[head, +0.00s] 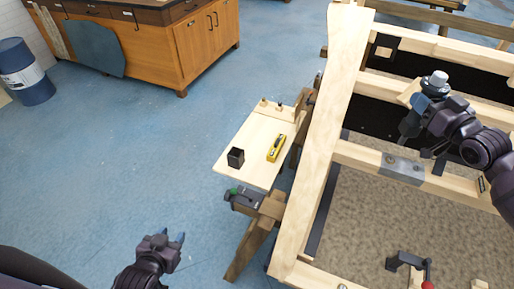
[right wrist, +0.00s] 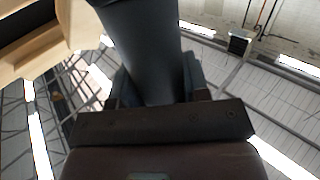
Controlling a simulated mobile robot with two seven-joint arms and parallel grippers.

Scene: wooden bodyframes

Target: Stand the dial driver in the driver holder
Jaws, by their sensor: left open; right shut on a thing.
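My right gripper (head: 424,104) is shut on a thick, dark grey-blue cylinder, which I take to be the dial driver (right wrist: 145,50). In the right wrist view it stands out from between the fingers. In the head view a grey, round-topped part (head: 437,80) shows at this gripper, above the wooden frame; the rest is hidden by the hand. A small black open-topped box (head: 236,157), apparently the driver holder, stands on the light wooden side board (head: 228,172). My left gripper (head: 173,242) is open and empty at the lower left, over the floor, apart from the board.
A yellow level-like tool (head: 276,148) lies right of the black box. A small rack with pegs (head: 278,108) is at the board's back edge. The large wooden bodyframe (head: 320,140) fills the right. A red-tipped clamp (head: 410,262) sits at its front. Blue floor (head: 110,150) is clear at left.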

